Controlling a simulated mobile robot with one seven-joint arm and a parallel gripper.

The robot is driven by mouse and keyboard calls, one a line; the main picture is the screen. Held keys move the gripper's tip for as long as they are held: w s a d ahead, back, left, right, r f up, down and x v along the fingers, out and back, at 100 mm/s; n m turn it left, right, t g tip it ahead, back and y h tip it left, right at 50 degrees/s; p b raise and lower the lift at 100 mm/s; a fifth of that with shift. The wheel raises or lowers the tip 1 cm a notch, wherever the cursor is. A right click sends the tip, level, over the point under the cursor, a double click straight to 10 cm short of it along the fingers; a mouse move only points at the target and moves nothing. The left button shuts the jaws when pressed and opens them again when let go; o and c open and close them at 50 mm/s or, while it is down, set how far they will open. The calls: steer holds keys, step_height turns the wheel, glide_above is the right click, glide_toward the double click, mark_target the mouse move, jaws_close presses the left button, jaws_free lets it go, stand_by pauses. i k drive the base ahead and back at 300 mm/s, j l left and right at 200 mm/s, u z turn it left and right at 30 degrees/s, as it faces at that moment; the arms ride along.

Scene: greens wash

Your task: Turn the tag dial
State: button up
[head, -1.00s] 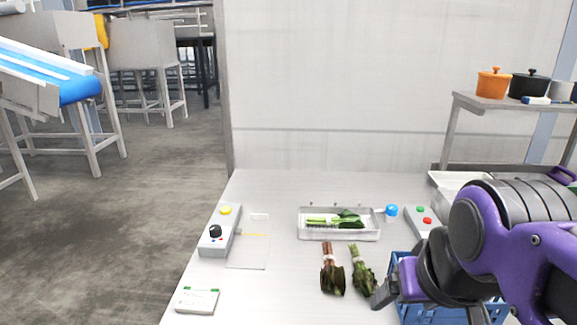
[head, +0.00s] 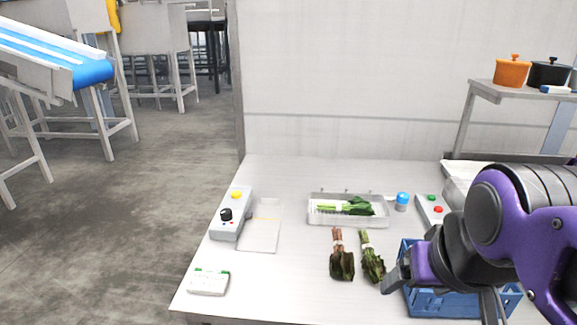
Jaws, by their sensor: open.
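The likely tag dial is a black round knob (head: 226,214) on a grey control box (head: 232,228) at the left of the steel table. A yellow button (head: 236,195) sits above the knob, and small red and blue marks are below it. My gripper (head: 440,297) is at the lower right, over a blue crate (head: 455,302). It is open, far to the right of the knob. Its near finger shows; the other is partly cut off at the bottom edge. I see nothing between the fingers.
A clear tray (head: 347,220) holds greens. Two bunches of greens (head: 342,266) (head: 372,264) lie in front. A flat plate (head: 258,236) lies beside the control box, and a white-green box (head: 209,282) lies nearer. A second control box (head: 431,209) has red and green buttons.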

mark_target(226, 214)
steer(key=k+j, duration=0.1)
steer(key=j, duration=0.25)
steer(key=k+j+z, duration=0.1)
steer(key=j, duration=0.25)
steer(key=k+j, duration=0.15)
steer(key=j, duration=0.2)
steer(key=k+j+z, duration=0.15)
steer(key=j, duration=0.25)
steer(key=j+z, duration=0.1)
steer(key=j, duration=0.3)
steer(key=k+j+z, duration=0.15)
steer(key=j, duration=0.25)
steer(key=k+j+z, duration=0.15)
steer(key=j, duration=0.2)
steer(key=j+z, duration=0.15)
steer(key=j, duration=0.25)
steer(key=k+j+z, duration=0.1)
steer(key=j, duration=0.35)
steer(key=j+z, duration=0.35)
steer(key=j, duration=0.45)
steer(key=i+j+z, duration=0.15)
steer(key=j, duration=0.25)
steer(key=i+j+z, duration=0.2)
steer(key=j, duration=0.2)
steer(key=k+l, duration=0.05)
steer(key=k, duration=0.05)
